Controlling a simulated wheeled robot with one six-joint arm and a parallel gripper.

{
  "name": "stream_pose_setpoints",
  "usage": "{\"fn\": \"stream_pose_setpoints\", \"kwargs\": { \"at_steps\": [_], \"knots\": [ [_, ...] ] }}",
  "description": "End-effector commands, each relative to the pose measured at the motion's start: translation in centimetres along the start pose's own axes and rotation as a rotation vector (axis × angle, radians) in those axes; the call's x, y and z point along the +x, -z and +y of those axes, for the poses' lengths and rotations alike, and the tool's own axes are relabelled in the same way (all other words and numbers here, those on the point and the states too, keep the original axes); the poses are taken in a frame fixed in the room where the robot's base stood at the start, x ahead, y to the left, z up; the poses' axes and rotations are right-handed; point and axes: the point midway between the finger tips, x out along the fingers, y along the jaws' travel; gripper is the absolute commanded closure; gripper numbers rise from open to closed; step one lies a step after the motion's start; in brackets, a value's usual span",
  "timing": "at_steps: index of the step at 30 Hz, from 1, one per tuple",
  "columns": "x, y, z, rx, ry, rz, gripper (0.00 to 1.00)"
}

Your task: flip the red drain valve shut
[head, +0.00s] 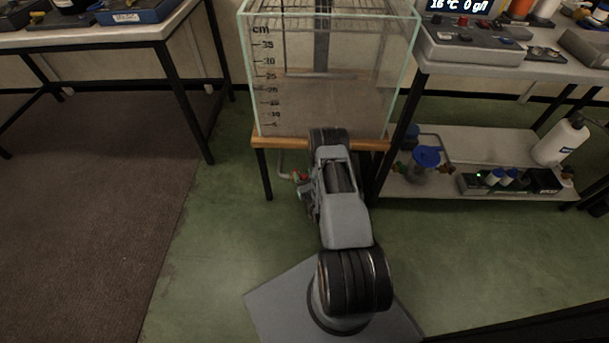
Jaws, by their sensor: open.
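The red drain valve (299,177) is a small red handle on a thin pipe below the left front of the glass tank (330,95). It is small, and I cannot tell which way the handle lies. My gripper (308,193) shows only in part, just below and right of the valve, at the left side of my arm. My arm hides most of it. The jaws are open, and I see nothing held. I cannot tell whether they touch the valve.
The tank stands on a wooden-edged stand (268,140) with dark legs close to my arm. A right bench (470,62) has a lower shelf (440,190) with a blue-topped fitting (428,157) and a white bottle (562,140). Green floor at left is clear.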

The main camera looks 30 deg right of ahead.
Motion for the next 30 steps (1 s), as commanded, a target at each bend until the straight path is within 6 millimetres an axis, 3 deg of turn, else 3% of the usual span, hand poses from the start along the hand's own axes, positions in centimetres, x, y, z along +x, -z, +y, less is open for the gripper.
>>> {"fn": "stream_pose_setpoints", "kwargs": {
  "at_steps": [5, 18, 24, 30],
  "knots": [
    [-2.4, -0.1, 0.0, 0.002, 0.002, 0.006, 0.46],
    [-11.0, -0.1, 0.0, 0.002, 0.003, 0.005, 0.46],
    [-13.1, 0.0, -0.1, 0.001, 0.002, 0.004, 0.46],
    [-13.8, 0.0, 0.0, 0.001, 0.0, 0.001, 0.46]
  ]
}}
